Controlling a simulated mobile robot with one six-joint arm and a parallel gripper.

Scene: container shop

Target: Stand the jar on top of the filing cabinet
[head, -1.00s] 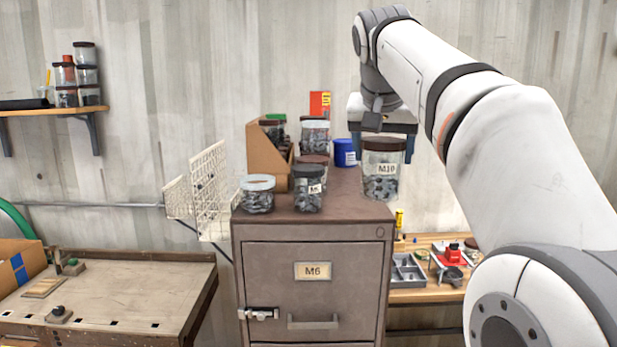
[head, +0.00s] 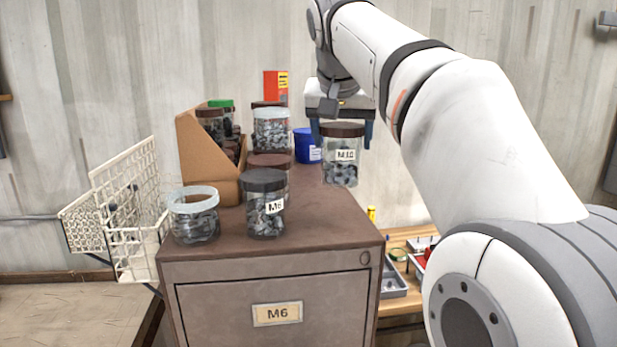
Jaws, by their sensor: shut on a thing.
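A clear jar labelled M10 (head: 341,172) with a brown lid holds grey hardware. My gripper (head: 342,132) is shut on it near the lid, one finger on each side, and holds it upright. The jar shows at the right side of the filing cabinet's top; I cannot tell whether its base touches anything. The brown filing cabinet (head: 318,228) has an M6 label on its top drawer. Several other jars stand on its top.
A dark-lidded M6 jar (head: 265,215) and a pale-lidded jar (head: 195,222) stand near the front left. A cardboard holder (head: 200,165), a clear jar (head: 271,130) and a blue tub (head: 306,146) stand behind. The front right top is bare. A wire basket (head: 125,200) hangs left.

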